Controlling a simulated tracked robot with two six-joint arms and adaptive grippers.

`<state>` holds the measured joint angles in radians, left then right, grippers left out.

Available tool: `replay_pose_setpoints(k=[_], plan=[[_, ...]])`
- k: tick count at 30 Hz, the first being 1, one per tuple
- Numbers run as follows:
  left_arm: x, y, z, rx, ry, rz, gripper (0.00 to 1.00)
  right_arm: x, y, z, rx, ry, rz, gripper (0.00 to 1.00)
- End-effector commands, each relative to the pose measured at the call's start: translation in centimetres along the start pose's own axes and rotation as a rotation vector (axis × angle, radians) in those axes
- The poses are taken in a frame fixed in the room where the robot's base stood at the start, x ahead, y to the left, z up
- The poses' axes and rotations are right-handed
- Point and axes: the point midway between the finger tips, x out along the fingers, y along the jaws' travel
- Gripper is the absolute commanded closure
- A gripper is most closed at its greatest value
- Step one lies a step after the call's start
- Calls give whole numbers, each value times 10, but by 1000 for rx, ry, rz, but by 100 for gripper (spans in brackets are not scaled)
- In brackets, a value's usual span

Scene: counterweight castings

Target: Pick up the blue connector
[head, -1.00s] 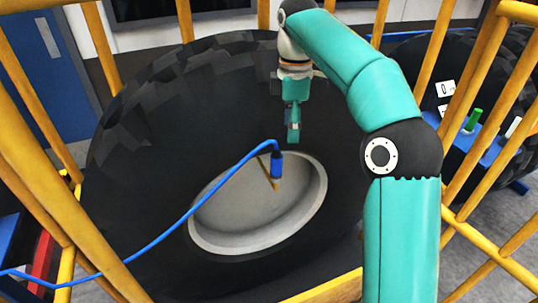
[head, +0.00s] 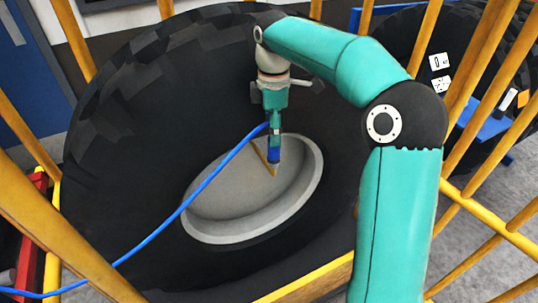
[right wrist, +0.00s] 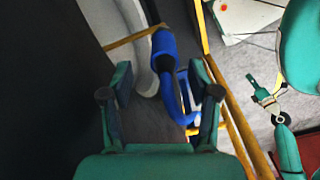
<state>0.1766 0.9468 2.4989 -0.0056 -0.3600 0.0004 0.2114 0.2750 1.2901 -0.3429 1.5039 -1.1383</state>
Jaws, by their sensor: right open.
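The blue connector (head: 273,156) hangs at the end of a blue cable in front of the grey wheel hub. A thin tan bar (head: 262,157) meets it. My right gripper (head: 275,136) is open, just above the connector in the head view and partly covering it. In the right wrist view the connector (right wrist: 164,55) lies between and slightly beyond the open fingers (right wrist: 160,85), apart from both, with its cable looping down at the right finger. My left gripper (right wrist: 254,82) shows small at the right of that view; its opening is unclear.
A large black tyre (head: 120,150) with a grey hub (head: 215,232) fills the background. Yellow bars (head: 480,210) form a cage around the work area. The blue cable (head: 180,212) runs to the lower left. A second tyre and a blue stand (head: 490,130) are at the right.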

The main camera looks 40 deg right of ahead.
Motion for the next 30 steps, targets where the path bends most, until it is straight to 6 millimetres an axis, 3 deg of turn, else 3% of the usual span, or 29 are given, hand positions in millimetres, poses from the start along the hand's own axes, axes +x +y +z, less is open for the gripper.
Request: replay_pose_setpoints(k=[8, 17, 26, 30], plan=[[2, -1, 0, 0, 0, 0, 100, 19, -1, 2, 3, -1, -2, 39], [2, -1, 0, 0, 0, 0, 100, 58, -3, 3, 3, -1, -3, 39], [3, -1, 0, 0, 0, 0, 100, 62, -2, 3, 3, 0, 0, 39], [3, -1, 0, 0, 0, 0, 100, 62, -2, 3, 3, 0, 0, 62]])
